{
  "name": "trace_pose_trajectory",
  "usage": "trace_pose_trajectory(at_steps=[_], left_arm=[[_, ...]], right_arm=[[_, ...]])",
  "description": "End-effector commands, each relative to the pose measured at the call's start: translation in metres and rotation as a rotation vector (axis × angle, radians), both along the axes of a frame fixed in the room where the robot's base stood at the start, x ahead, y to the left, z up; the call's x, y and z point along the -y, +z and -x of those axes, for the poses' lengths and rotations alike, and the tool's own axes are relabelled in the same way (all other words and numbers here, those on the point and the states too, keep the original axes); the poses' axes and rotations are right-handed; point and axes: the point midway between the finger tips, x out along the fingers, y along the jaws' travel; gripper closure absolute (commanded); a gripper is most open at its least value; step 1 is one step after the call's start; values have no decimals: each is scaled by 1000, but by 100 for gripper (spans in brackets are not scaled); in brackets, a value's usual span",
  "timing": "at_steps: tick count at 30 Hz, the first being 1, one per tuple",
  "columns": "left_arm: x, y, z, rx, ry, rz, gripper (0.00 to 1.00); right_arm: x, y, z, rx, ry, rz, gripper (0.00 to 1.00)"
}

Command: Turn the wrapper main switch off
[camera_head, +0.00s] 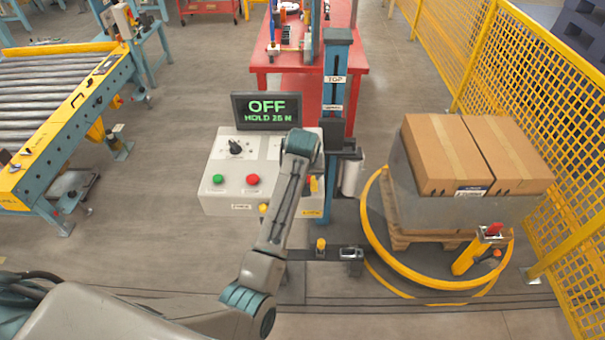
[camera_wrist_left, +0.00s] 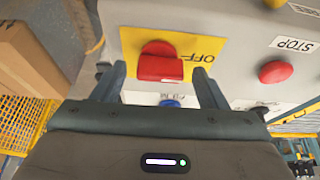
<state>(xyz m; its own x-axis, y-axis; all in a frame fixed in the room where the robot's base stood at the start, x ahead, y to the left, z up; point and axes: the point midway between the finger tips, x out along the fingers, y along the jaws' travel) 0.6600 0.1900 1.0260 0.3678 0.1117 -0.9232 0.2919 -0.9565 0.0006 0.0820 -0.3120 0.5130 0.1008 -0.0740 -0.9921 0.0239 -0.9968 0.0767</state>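The wrapper's grey control box (camera_head: 225,190) stands in the middle of the head view. Its screen (camera_head: 267,106) reads OFF and HOLD 25 N. In the left wrist view, the red main switch handle (camera_wrist_left: 160,64) sits on a yellow plate (camera_wrist_left: 196,47), with OFF printed beside it. My left gripper (camera_wrist_left: 162,82) is open, its fingers on either side of the red handle and apart from it. In the head view my left arm covers the box's right part, and the fingertips are hidden. My right gripper is in neither view.
The box's front has a black knob (camera_head: 235,148), a green button (camera_head: 218,179) and a red button (camera_head: 253,179). To the right, boxes (camera_head: 450,150) stand on a pallet inside a yellow ring (camera_head: 372,235). A roller conveyor (camera_head: 75,110) is at left; yellow fencing (camera_head: 540,90) is at right.

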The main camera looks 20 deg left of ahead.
Motion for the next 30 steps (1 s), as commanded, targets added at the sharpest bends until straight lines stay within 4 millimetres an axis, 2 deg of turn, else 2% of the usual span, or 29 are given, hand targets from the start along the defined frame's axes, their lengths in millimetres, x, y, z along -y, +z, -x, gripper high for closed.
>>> trace_pose_trajectory(at_steps=[7,11,24,30], left_arm=[[0,0,1,-1,-1,0,34],[2,9,4,2,-1,1,34],[11,84,34,2,-1,1,34],[12,98,40,0,0,1,34]], right_arm=[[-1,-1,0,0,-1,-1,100],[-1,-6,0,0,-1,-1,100],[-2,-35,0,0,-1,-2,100],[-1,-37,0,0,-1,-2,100]])
